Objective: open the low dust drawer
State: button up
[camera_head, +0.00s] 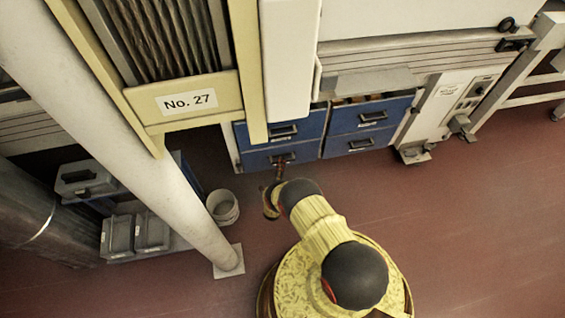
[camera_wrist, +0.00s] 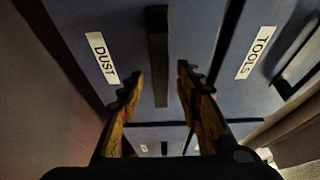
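The low dust drawer (camera_head: 255,160) is the lower left blue front of the cabinet in the head view, and it looks closed. In the wrist view its blue front carries a white DUST label (camera_wrist: 103,57) and a dark bar handle (camera_wrist: 158,55). My gripper (camera_head: 279,170) is right at this drawer front. In the wrist view my gripper (camera_wrist: 160,80) is open, with one finger on each side of the handle and visible gaps to it. I cannot tell how deep the fingertips reach around the bar.
A drawer labelled TOOLS (camera_wrist: 252,52) lies above. Two more blue drawers (camera_head: 368,116) are to the right. A pale slanted post (camera_head: 165,170), a white bucket (camera_head: 223,207) and grey bins (camera_head: 135,235) stand left. The red floor (camera_head: 480,220) is clear on the right.

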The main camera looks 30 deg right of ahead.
jog(key=shift+x, duration=1.15)
jog(key=shift+c, duration=1)
grip_shut()
jog(key=shift+s, duration=0.1)
